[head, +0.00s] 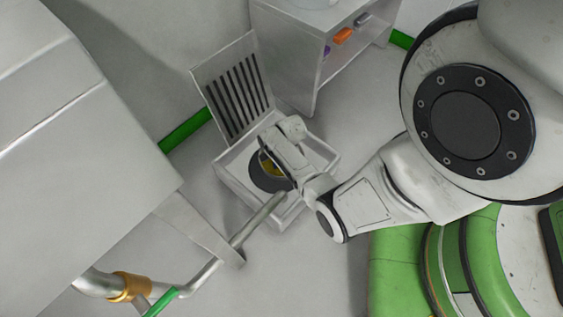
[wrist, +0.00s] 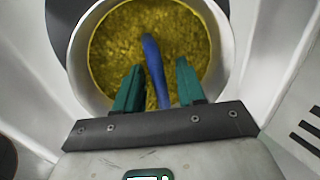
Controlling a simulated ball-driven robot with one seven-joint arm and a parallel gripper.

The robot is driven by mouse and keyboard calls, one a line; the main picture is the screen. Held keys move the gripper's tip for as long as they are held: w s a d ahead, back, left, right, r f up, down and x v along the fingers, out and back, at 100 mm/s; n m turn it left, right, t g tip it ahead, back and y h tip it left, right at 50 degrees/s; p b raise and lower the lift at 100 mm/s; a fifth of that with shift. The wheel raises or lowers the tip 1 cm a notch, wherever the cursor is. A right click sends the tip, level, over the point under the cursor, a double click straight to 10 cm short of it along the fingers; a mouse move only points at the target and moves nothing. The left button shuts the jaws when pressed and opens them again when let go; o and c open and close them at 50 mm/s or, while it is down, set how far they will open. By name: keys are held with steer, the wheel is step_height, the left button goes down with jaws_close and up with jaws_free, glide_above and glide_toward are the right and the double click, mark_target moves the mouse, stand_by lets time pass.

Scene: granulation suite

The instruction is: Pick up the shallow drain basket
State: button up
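The shallow drain basket appears to be the round yellow, speckled piece (wrist: 112,45) inside a pale round rim (wrist: 222,38) in the wrist view. A blue bar (wrist: 151,52) rises over it, likely its handle; I cannot tell how it joins. My gripper (wrist: 160,75) has its two green fingers apart, one on each side of the blue bar, with gaps showing. In the head view a bit of yellow (head: 267,163) shows beside my gripper, inside a white floor box (head: 232,181). The fingertips are hidden there by my arm.
A slotted lid (head: 236,88) stands raised behind the box. A metal pipe (head: 262,219) and a large grey cabinet (head: 85,165) stand close on the left. A shelf unit (head: 290,50) with small items stands behind. Floor is clear in front of the box.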

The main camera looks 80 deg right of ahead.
steer(key=shift+c, duration=0.4)
jaws_close()
steer(key=shift+r, duration=0.1)
